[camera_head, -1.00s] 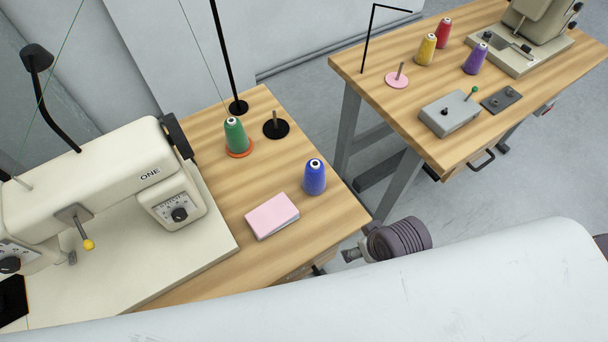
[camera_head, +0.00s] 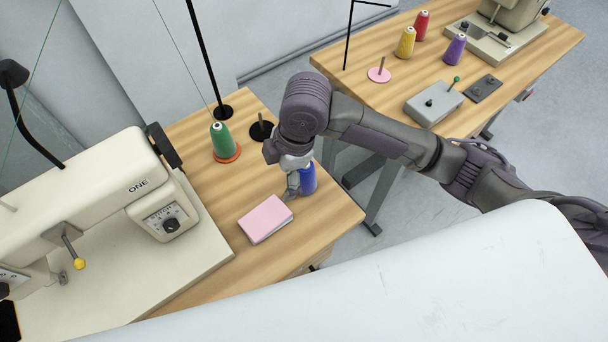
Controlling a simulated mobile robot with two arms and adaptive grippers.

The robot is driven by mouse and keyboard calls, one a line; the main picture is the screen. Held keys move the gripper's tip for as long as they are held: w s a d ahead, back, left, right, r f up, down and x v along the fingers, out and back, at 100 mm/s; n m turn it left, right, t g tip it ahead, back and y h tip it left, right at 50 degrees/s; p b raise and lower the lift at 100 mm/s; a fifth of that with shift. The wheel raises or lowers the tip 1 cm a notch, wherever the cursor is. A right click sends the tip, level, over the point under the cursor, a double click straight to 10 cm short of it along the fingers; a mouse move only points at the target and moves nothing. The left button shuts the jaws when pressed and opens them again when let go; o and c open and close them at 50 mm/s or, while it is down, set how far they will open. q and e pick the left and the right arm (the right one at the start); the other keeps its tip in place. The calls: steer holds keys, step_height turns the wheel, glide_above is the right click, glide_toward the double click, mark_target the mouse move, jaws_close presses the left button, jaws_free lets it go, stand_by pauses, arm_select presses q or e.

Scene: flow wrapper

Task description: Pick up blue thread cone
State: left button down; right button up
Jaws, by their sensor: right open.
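The blue thread cone (camera_head: 309,180) stands upright on the near wooden table, close to its right edge. My right gripper (camera_head: 292,192) reaches down from above at the cone's left side, with its fingers low near the table. The gripper is open. The wrist hides the cone's top and part of its left side, and I cannot tell whether the fingers touch it. My left gripper is not in view.
A pink block (camera_head: 265,219) lies just left of the gripper. A green cone (camera_head: 222,141) stands on an orange disc behind, beside a black spool stand (camera_head: 262,131). A sewing machine (camera_head: 90,200) fills the left. A second table (camera_head: 390,85) holds more cones.

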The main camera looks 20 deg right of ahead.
mark_target(305, 174)
steer(key=w+d+r+n+g+h, duration=0.1)
steer(key=w+d+r+n+h, duration=0.2)
steer(key=d+r, duration=0.25)
steer(key=f, duration=1.4)
steer(key=shift+w+d+f+p, duration=0.2)
steer(key=shift+w+d+p, duration=0.05)
steer(key=shift+d+p, duration=0.15)
steer(key=c, duration=1.3)
steer(key=shift+c, duration=0.3)
steer(key=shift+r, duration=0.2)
